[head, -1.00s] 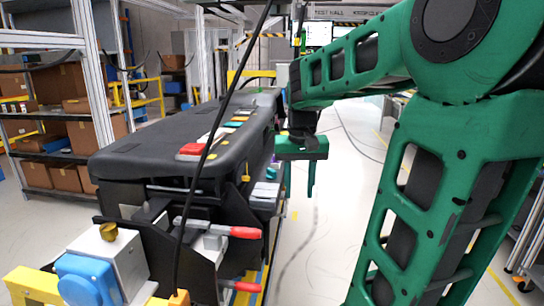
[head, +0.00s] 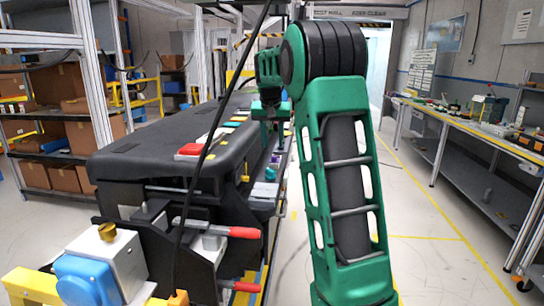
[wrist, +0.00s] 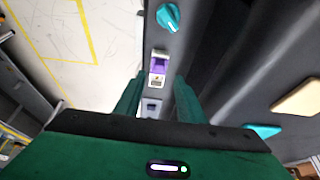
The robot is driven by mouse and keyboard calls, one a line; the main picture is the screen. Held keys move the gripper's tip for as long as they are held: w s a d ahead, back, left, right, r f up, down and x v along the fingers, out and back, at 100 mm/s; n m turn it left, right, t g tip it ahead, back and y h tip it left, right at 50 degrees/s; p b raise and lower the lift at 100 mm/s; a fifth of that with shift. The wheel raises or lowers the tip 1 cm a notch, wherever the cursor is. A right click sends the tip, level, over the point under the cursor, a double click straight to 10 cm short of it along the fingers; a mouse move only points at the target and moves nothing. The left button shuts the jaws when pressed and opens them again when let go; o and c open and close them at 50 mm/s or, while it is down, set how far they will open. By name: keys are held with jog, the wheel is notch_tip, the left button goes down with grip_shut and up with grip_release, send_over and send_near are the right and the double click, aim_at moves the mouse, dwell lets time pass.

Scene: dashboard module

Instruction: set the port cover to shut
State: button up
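A small port unit with a purple part (wrist: 158,65), which looks like the port cover, sits on the dark side ledge of the dashboard module in the wrist view. A pale frame surrounds the purple part; its exact angle is too small to tell. A grey port-like fitting (wrist: 152,105) lies just below it in that view, partly hidden by my gripper. My gripper (wrist: 159,78) is open, its two green fingers apart on either side of this line of fittings, with nothing between them gripped. In the head view my gripper (head: 270,112) hangs beside the module's right side.
A teal knob (wrist: 168,17) is on the same ledge. The black dashboard module (head: 150,150) carries several coloured pads on top. Red-handled clamps (head: 243,232) stick out at its near end. The floor right of the module is clear up to a long workbench (head: 470,125).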

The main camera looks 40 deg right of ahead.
aim_at(274, 157)
jog(key=x, duration=0.6)
jog(key=shift+w+d+f, duration=0.1)
jog(key=shift+f, duration=0.3)
jog(key=shift+c, duration=0.6)
